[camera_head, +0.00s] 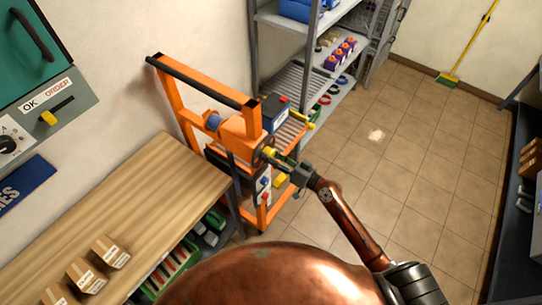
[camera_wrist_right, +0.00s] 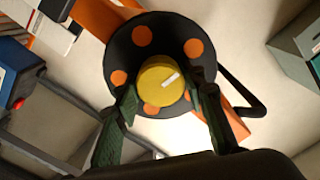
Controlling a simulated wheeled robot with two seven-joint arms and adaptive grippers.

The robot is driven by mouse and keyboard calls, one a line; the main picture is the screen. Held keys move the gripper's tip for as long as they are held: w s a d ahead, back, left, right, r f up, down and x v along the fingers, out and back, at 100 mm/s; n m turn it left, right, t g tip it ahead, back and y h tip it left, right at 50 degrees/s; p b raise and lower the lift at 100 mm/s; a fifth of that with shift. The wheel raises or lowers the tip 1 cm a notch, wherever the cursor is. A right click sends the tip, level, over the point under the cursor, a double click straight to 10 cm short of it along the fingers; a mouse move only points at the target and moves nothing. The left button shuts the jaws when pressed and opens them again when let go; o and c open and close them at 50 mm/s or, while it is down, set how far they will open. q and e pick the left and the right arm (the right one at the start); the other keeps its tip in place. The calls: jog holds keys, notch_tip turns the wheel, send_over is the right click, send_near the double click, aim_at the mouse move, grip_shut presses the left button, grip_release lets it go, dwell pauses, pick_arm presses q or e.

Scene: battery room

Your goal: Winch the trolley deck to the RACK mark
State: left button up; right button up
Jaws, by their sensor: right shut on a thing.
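The orange trolley (camera_head: 172,95) stands between the wooden bench and the shelf rack. A dark battery with a red cap (camera_head: 274,112) sits on its upper part; the deck surface is mostly hidden. A round yellow knob (camera_wrist_right: 160,80) sits at the centre of a black disc with orange spots (camera_wrist_right: 143,40). It also shows at the trolley's side in the head view (camera_head: 268,152). My right gripper (camera_head: 277,158) is shut on the yellow knob, with its green fingers on either side in the wrist view (camera_wrist_right: 165,95). I cannot make out a RACK mark. My left gripper is not in view.
The wooden bench (camera_head: 120,205) with several small boxes is at left. The grey shelf rack (camera_head: 253,50) behind the trolley holds small items. A wall panel (camera_head: 45,115) is at upper left.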

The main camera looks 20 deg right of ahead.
jog(key=o, duration=1.2)
jog(key=shift+c, duration=0.2)
jog(key=v, duration=1.2)
